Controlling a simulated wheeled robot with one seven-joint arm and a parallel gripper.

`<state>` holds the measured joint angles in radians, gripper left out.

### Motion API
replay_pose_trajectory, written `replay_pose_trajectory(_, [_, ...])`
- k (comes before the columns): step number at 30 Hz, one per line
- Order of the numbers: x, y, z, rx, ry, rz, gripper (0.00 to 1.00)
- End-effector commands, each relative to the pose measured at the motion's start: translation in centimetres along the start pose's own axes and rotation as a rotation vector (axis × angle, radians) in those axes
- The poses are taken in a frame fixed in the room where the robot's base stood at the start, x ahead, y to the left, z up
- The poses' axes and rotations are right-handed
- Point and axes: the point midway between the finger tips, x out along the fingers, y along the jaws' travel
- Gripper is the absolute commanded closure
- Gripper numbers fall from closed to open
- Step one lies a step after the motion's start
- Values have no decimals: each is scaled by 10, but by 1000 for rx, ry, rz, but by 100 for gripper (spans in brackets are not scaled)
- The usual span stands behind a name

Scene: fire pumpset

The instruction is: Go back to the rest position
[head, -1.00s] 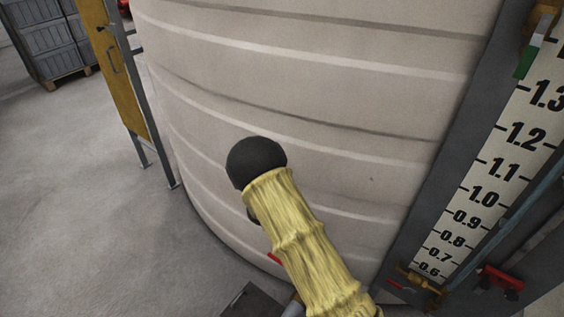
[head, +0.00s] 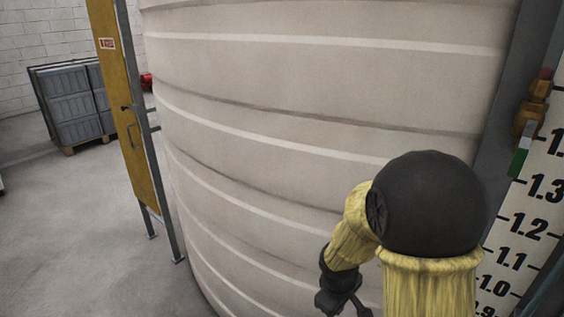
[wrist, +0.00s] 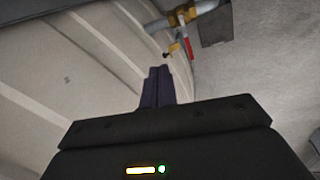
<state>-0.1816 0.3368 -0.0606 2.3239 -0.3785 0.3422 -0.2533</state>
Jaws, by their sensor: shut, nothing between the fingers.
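My arm, in a yellow sleeve with a black round elbow joint, is folded in front of the big tank in the head view. My gripper (wrist: 158,72) shows in the wrist view with its two dark fingers together and nothing between them. It also shows at the lower middle of the head view (head: 358,303), partly cut off by the bottom edge. The gripper is in the air beside the ribbed beige tank (head: 300,120) and appears clear of it.
A level gauge board (head: 540,190) with black numbers stands at the right. A yellow panel (head: 122,100) on a grey frame stands left of the tank. Grey stacked blocks (head: 75,103) sit on a pallet behind. A pipe with a red-handled valve (wrist: 184,44) shows beyond the fingers. Floor is free at left.

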Motion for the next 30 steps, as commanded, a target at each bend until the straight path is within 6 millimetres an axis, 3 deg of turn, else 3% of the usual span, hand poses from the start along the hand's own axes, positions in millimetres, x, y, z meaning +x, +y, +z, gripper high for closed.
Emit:
replay_pose_trajectory(1, [-19,0,13,107,17,-10,100])
replay_pose_trajectory(3, [-37,-4,28,255,37,-29,100])
replay_pose_trajectory(10, [-79,-22,68,658,87,-84,100])
replay_pose_trajectory(15, [-85,-28,75,748,96,-99,100])
replay_pose_trajectory(30, [-84,-27,74,742,96,-98,100])
